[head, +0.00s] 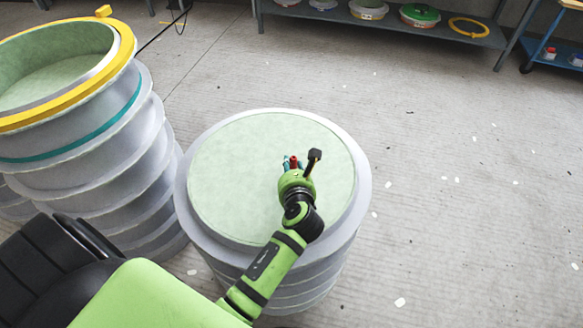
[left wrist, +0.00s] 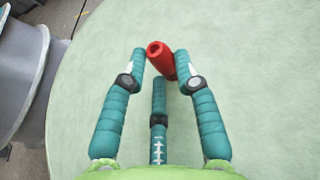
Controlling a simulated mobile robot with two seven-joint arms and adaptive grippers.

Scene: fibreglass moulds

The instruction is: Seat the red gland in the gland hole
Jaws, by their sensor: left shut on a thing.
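The red gland (left wrist: 161,61) is a small red tube with a hole in its end. It sits between the teal fingers of my left gripper (left wrist: 160,72), which is shut on it, tilted in the left wrist view. In the head view the red gland (head: 294,161) and my left gripper (head: 291,164) are over the pale green top of the middle round mould (head: 235,165). I cannot tell whether the gland touches that surface. I cannot make out a gland hole in either view. My right gripper does not show.
A ribbed grey mould with a yellow rim (head: 118,62) and a hollow pale green inside stands at the left. A shelf (head: 400,27) with tubs and a yellow ring (head: 468,27) is at the back. The concrete floor at the right is mostly clear, with white flecks.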

